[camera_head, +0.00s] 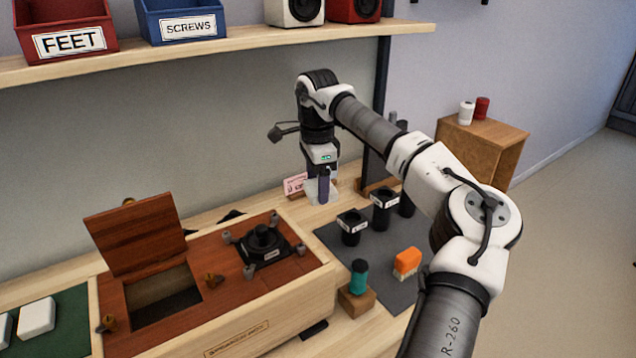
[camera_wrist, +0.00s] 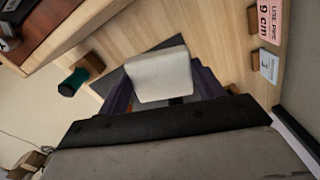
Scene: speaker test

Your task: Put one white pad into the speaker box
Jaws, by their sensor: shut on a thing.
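My gripper (camera_head: 322,195) is over the back of the bench, right of the speaker box, pointing down. It is shut on a white pad (camera_wrist: 160,74), which sits between the dark fingers in the wrist view; in the head view the pad is mostly hidden. The speaker box (camera_head: 290,312) is a reddish-brown-topped wooden box at the lower left. Its hinged lid (camera_head: 135,235) stands open above a rectangular opening (camera_head: 165,297), whose visible inside looks bare. Another white pad (camera_head: 37,317) lies on a green mat (camera_head: 68,335) at the far left, beside part of another.
A black speaker driver (camera_head: 264,243) sits on the box's top, right of the opening. A grey mat (camera_head: 345,255) holds black cups (camera_head: 352,226) and an orange-topped block (camera_head: 406,262). A teal-topped piece (camera_head: 358,277) stands in front. A shelf (camera_head: 230,42) with bins hangs above.

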